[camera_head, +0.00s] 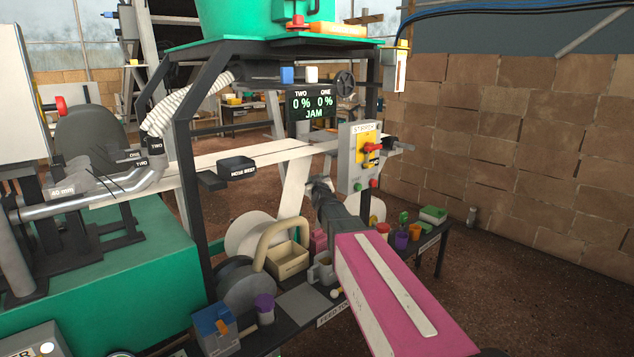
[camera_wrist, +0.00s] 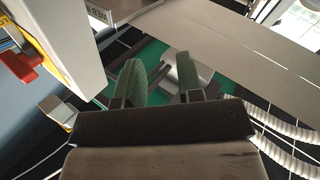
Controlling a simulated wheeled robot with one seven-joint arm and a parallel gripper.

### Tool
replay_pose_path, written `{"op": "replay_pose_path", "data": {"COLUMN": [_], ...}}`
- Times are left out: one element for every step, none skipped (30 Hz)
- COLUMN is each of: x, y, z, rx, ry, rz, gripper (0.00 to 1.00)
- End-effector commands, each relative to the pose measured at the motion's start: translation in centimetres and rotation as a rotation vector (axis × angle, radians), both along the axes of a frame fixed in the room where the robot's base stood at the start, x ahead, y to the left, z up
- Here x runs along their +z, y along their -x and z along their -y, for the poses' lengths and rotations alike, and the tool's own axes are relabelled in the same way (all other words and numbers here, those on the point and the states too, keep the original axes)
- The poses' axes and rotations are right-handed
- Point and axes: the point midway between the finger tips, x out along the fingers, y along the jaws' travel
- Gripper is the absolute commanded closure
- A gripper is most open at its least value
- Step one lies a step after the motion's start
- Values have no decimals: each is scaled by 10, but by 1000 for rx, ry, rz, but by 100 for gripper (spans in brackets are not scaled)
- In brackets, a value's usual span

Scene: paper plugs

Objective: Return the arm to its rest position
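My arm, with its pink cover, reaches from the lower right of the head view toward the machine. My gripper (camera_head: 318,186) is at its far end, just below and left of the grey switch box (camera_head: 354,158) with the yellow plate and red handle. The head view does not show the fingers clearly. In the wrist view both fingers of my gripper (camera_wrist: 158,72) stand apart with a gap between them, and I see nothing held. The switch box and its red handle (camera_wrist: 18,66) show at the left of the wrist view, beside the fingers and apart from them.
A feed table (camera_head: 300,302) with a tan bin (camera_head: 288,260), cups and small boxes lies under my arm. Paper strips (camera_head: 235,157) run across the machine at gripper height. A display (camera_head: 312,103) reads JAM. Open floor lies right, before the block wall (camera_head: 520,150).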

Motion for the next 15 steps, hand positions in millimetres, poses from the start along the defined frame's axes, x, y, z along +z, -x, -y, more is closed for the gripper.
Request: {"op": "replay_pose_path", "data": {"x": [0, 0, 0, 0, 0, -2, -5, -10, -18, -25, -34, -48, -60, -73, -92], "y": [0, 0, 0, 0, 0, 1, 2, 4, 7, 11, 14, 21, 26, 33, 43], "z": [0, 0, 0, 0, 0, 0, 0, 1, 1, 2, 3, 4, 5, 6, 9], "rx": [0, 0, 0, 0, 1, 2, 6, 11, 19, 28, 37, 50, 60, 69, 78], "ry": [0, 0, 0, 0, 0, 0, -2, -3, -8, -11, -14, -21, -28, -34, -45], "rz": [0, 0, 0, 0, -1, -8, -18, -34, -60, -88, -121, -171, -216, -266, -338], "gripper": [66, 66, 66, 66, 66, 66, 66, 66, 66, 66, 66, 66, 66, 66, 66]}}
